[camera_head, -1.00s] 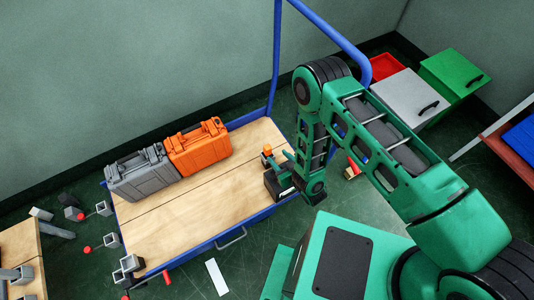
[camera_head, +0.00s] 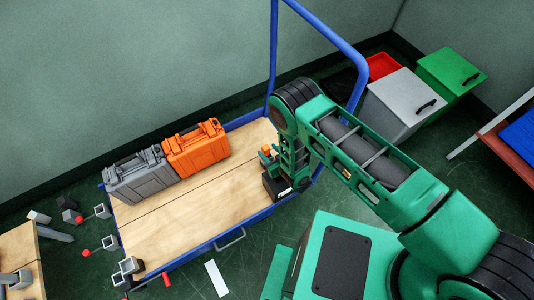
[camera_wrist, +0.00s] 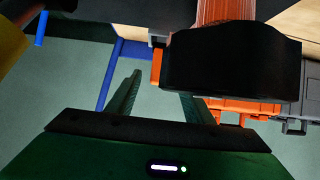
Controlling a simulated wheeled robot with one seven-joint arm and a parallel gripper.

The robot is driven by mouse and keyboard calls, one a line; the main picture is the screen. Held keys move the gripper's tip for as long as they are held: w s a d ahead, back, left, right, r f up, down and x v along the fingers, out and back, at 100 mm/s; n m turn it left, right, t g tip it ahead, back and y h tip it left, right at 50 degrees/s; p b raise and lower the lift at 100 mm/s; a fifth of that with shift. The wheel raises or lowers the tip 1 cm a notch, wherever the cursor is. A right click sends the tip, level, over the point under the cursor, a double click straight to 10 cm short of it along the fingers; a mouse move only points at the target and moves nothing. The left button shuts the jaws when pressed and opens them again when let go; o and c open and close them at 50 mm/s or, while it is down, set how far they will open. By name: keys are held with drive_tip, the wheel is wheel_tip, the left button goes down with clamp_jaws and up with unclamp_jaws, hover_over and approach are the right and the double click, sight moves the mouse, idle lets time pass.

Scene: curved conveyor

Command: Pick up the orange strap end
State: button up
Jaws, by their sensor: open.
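A black block-shaped tool (camera_wrist: 232,68) fills the upper right of the wrist view, with ribbed orange strap (camera_wrist: 225,12) above it. A small orange tab (camera_wrist: 157,66), which looks like the strap end, sticks out at the block's left side. My gripper (camera_wrist: 160,84) is open, and its two fingers point up towards the tab with nothing visible between them. In the head view a small orange piece (camera_head: 266,149) shows above the dark tool (camera_head: 272,187) at the cart's right end. My arm's lower links are beside it and hide the fingers.
An orange case (camera_head: 197,146) and a grey case (camera_head: 140,176) stand along the back of the wooden cart top (camera_head: 190,215). The cart's blue handle frame (camera_head: 320,35) rises close to my arm. The cart's front middle is clear.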

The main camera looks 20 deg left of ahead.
drive_tip(key=shift+x, duration=0.75)
drive_tip(key=shift+c, duration=0.4)
clamp_jaws()
